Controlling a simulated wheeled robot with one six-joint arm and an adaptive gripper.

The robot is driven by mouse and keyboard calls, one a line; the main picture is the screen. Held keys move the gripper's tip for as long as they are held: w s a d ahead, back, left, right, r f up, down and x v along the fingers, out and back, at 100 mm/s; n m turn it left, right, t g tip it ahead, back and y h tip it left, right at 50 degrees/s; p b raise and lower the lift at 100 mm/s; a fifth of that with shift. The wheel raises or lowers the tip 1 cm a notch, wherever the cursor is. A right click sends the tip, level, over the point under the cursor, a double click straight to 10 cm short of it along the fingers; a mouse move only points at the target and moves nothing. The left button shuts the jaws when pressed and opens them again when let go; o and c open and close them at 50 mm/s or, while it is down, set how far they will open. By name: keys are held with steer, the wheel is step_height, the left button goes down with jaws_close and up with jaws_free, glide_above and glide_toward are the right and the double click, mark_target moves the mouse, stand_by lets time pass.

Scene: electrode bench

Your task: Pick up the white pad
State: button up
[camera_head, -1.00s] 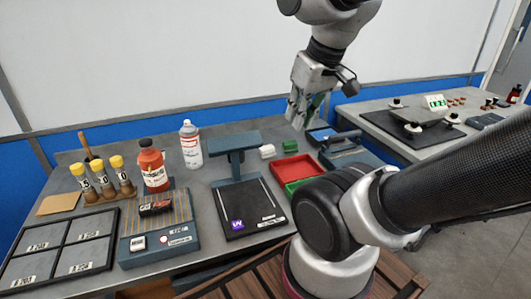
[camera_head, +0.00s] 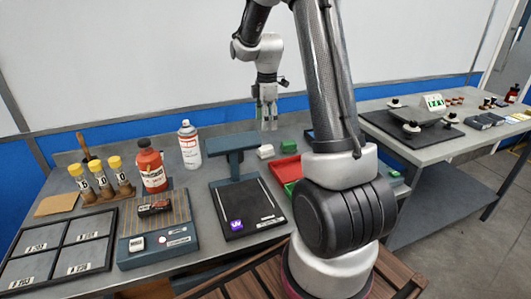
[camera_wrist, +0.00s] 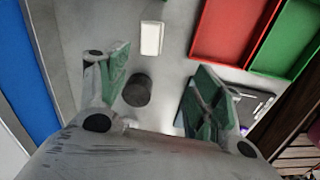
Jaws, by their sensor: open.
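The white pad (camera_head: 266,151) is a small white block lying on the grey bench between the UV lamp stand and the red tray. In the wrist view the white pad (camera_wrist: 151,38) lies upper middle, beyond the fingertips and apart from them. My gripper (camera_head: 268,122) points down above the pad's area, clear of the bench. In the wrist view my gripper (camera_wrist: 155,88) is open with green-faced fingers and nothing held between them. A dark round object (camera_wrist: 138,90) shows on the bench between the fingers, nearer than the pad.
A red tray (camera_head: 286,169) lies right of the pad, with a green tray (camera_wrist: 287,45) beside it. A green block (camera_head: 289,147) sits right of the pad. The UV lamp's overhanging head (camera_head: 233,142) stands close on the left. A spray can (camera_head: 189,145) and red bottle (camera_head: 151,168) stand further left.

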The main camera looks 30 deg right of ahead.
steer(key=n, duration=0.2)
glide_above(266, 147)
steer(key=shift+g, duration=0.3)
steer(key=f, duration=0.5)
steer(key=shift+d+f, duration=0.25)
steer(key=shift+f, duration=0.5)
steer(key=f, duration=0.7)
steer(key=shift+a+f, duration=0.15)
steer(key=shift+a, duration=0.2)
steer(key=shift+c, duration=0.5)
steer(key=c, duration=1)
